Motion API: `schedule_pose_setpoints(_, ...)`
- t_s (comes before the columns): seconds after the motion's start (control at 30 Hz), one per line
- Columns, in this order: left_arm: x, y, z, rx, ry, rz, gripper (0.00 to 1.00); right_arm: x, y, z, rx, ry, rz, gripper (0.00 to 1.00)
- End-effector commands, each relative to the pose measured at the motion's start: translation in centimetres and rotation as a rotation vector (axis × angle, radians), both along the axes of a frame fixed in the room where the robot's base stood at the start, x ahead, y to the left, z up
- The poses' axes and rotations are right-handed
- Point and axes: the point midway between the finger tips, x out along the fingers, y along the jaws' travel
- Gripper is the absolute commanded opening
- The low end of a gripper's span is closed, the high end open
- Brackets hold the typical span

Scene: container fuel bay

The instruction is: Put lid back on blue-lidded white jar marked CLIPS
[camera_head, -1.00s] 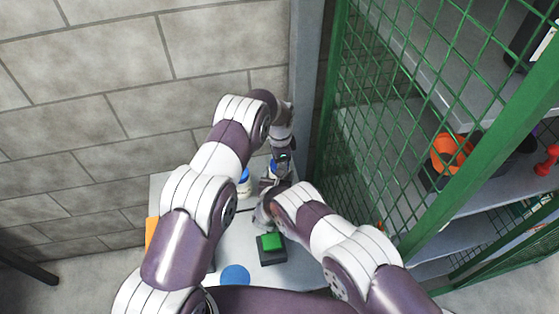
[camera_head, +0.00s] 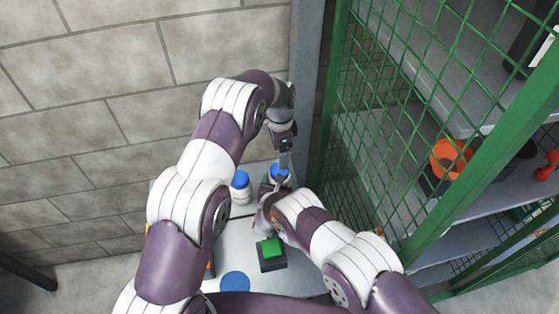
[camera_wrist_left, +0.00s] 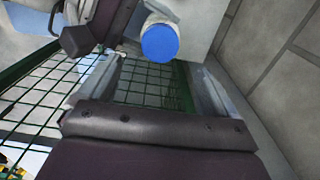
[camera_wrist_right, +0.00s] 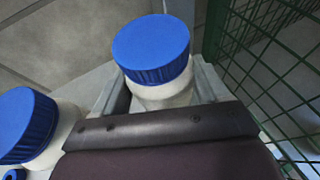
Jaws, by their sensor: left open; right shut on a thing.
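A white jar (camera_wrist_right: 160,95) stands upright between the fingers of my right gripper (camera_head: 270,195), which is shut on it. Its blue lid (camera_wrist_right: 152,49) sits on its top and looks level in the right wrist view. The lid also shows in the head view (camera_head: 280,172) and in the left wrist view (camera_wrist_left: 160,42). My left gripper (camera_head: 285,160) is open and empty, just above the lid and apart from it. No marking is readable on the jar, so I cannot confirm the word CLIPS.
A second blue-lidded white jar (camera_head: 241,188) stands to the left on the grey table (camera_head: 222,252). A black block with a green top (camera_head: 271,250) and a flat blue disc (camera_head: 235,282) lie nearer. A green mesh fence (camera_head: 375,130) is close on the right; a block wall (camera_head: 110,110) is behind.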

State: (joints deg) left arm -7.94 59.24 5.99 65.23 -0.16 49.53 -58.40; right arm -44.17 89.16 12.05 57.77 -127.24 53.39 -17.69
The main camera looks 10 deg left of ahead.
Motion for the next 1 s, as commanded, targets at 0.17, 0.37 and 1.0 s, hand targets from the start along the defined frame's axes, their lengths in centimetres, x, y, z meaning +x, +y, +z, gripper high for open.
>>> schedule_pose_setpoints(0.17, 0.0, 0.0, 2.6, 0.000, 0.000, 0.000, 0.92, -0.1, -0.1, -0.2, -0.002, 0.004, 0.000, 0.00)
schedule_pose_setpoints(0.37, -0.1, 0.0, 3.4, 0.001, 0.001, 0.000, 0.92, -0.1, -0.1, -0.2, -0.002, 0.004, 0.000, 0.00)
schedule_pose_setpoints(1.0, 0.0, 0.0, 4.1, 0.000, 0.001, 0.000, 0.92, -0.7, 0.0, 0.5, -0.001, 0.002, 0.000, 1.00)
